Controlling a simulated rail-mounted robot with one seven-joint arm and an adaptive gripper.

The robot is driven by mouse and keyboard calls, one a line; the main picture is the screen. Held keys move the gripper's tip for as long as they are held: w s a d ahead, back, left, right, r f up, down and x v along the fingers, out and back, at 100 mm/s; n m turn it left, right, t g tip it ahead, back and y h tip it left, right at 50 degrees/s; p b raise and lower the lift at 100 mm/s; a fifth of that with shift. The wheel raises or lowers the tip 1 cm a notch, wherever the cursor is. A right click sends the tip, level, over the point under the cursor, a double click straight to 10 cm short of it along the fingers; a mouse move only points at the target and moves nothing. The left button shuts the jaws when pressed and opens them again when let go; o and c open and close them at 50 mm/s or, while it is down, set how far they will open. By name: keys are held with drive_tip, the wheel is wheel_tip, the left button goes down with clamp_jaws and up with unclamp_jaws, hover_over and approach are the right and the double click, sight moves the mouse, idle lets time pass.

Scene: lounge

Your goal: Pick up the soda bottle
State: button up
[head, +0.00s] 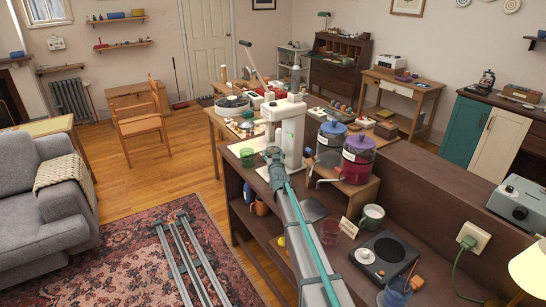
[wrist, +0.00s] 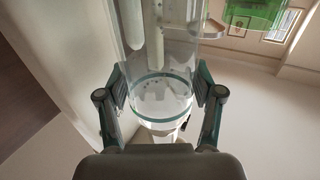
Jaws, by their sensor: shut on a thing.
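In the wrist view, a clear bottle (wrist: 160,98) with a teal band lies between the two fingers of my gripper (wrist: 160,86). The fingers are shut on its sides. White parts stand close behind it. In the head view, my gripper (head: 274,157) is at the white soda machine (head: 292,132) on the dark shelf unit. The bottle is not clearly visible there, as my gripper and the machine cover that spot. I cannot tell whether it still touches the machine.
A green glass (head: 247,157) stands just left of my gripper; it also shows in the wrist view (wrist: 262,14). A hot plate (head: 388,252) and green mug (head: 372,216) are nearer.

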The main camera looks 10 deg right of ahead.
clamp_jaws()
drive_tip(key=shift+a+r, duration=0.1)
drive_tip(key=shift+r, duration=0.15)
